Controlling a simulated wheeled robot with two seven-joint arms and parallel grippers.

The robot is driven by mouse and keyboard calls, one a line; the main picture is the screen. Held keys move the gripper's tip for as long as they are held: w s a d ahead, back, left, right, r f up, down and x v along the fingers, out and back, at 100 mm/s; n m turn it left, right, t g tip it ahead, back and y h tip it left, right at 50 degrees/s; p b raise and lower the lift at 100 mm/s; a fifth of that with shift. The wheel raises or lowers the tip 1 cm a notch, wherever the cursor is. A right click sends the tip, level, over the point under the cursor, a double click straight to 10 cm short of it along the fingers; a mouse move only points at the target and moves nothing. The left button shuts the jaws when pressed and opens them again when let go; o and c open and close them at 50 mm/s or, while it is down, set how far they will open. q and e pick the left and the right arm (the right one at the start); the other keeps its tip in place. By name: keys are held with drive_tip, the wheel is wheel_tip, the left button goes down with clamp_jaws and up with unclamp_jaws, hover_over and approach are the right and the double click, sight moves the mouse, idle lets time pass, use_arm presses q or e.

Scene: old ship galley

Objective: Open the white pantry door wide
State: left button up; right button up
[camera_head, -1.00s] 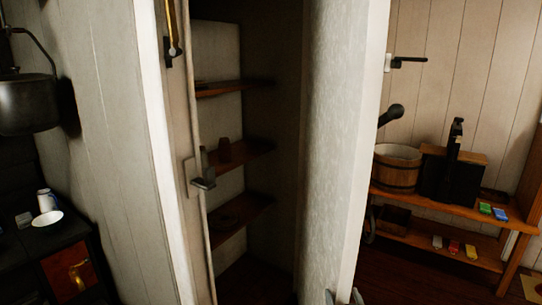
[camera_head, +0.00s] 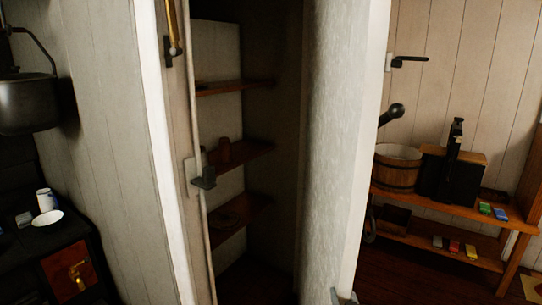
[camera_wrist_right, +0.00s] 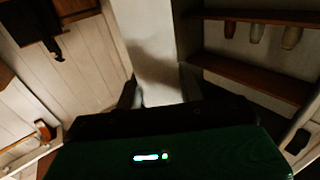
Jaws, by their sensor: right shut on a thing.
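The white pantry door (camera_head: 340,130) stands open on the right of the pantry opening, seen nearly along its edge. In the head view only a small part of my right gripper (camera_head: 345,298) shows, low at the door's free edge. In the right wrist view the two fingers of my right gripper (camera_wrist_right: 160,92) are on either side of the white door panel (camera_wrist_right: 156,68), shut on it. A latch (camera_head: 203,178) sits on the left door post. My left gripper is in neither view.
The pantry has brown shelves (camera_head: 245,155) with small vessels. To the right, a wooden bench (camera_head: 420,192) holds a bucket (camera_head: 397,168), a dark box (camera_head: 447,178) and coloured blocks. At left, a pot (camera_head: 28,100) hangs above a dark stove (camera_head: 75,240).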

drive_tip(key=d, duration=0.3)
drive_tip(key=d+n+y, duration=0.1)
drive_tip(key=d, duration=0.3)
drive_tip(key=d+y, duration=0.1)
drive_tip(key=d, duration=0.2)
drive_tip(key=shift+w+d+r, duration=0.1)
drive_tip(key=shift+w+d, duration=0.15)
drive_tip(key=shift+w, duration=0.15)
drive_tip(key=shift+d, duration=0.35)
